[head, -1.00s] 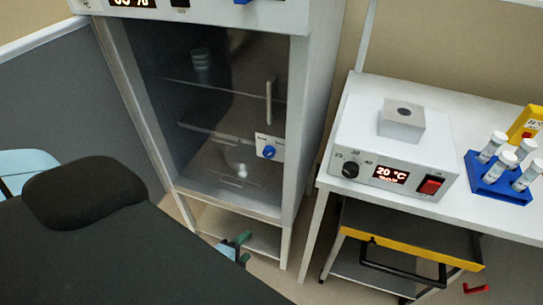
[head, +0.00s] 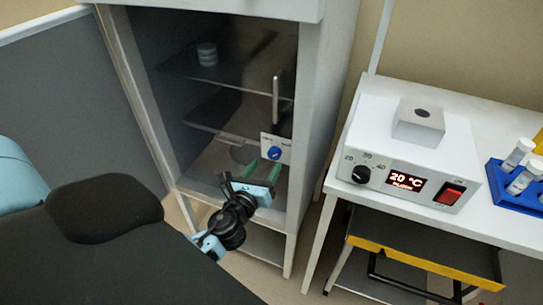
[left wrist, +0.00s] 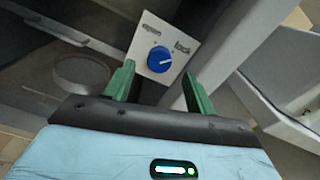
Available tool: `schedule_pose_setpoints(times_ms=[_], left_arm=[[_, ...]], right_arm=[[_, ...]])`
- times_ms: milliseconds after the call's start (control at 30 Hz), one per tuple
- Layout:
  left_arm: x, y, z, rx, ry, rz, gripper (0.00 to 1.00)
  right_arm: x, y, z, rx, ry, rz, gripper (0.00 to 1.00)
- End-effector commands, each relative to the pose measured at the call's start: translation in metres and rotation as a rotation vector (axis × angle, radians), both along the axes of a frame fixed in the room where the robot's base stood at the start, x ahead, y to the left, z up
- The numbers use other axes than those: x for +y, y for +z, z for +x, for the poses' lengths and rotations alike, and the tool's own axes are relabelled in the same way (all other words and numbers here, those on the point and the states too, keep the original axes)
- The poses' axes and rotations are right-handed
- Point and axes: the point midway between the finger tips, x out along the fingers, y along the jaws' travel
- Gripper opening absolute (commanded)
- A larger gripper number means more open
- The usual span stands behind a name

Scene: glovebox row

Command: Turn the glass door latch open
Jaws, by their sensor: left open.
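The glass door (head: 225,110) of the tall cabinet is closed, with a vertical handle (head: 275,100) on its right side. Below the handle is a white latch plate (head: 287,142) with a round blue knob (head: 274,153). In the left wrist view the plate reads "open" at left and "lock" at right, and the blue knob (left wrist: 160,59) has its pale mark toward "lock". My left gripper (head: 263,174) is open just below the knob. In the left wrist view its green fingers (left wrist: 160,86) stand apart, one to each side below the knob, apparently not touching it. My right gripper is not visible.
Shelves behind the glass hold a stack of round dishes (head: 207,54). At right, a white table (head: 465,90) carries a heater box (head: 410,150) reading 20 °C and a blue tube rack (head: 515,190). A grey partition (head: 60,110) is at left.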

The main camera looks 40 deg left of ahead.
Motion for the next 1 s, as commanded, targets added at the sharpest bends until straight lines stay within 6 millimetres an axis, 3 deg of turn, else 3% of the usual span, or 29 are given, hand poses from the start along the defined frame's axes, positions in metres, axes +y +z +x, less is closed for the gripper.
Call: schedule_pose_setpoints(times_ms=[300, 733, 1000], left_arm=[[0.011, 0.000, 0.043, -0.002, 0.001, -0.001, 0.55], [0.013, 0.000, 0.053, -0.002, -0.001, -0.002, 0.55], [0.013, 0.000, 0.053, -0.002, -0.001, -0.002, 0.21]], right_arm=[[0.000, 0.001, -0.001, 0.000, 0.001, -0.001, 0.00], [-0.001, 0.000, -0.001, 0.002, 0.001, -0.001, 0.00], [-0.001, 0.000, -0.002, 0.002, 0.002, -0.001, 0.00]])
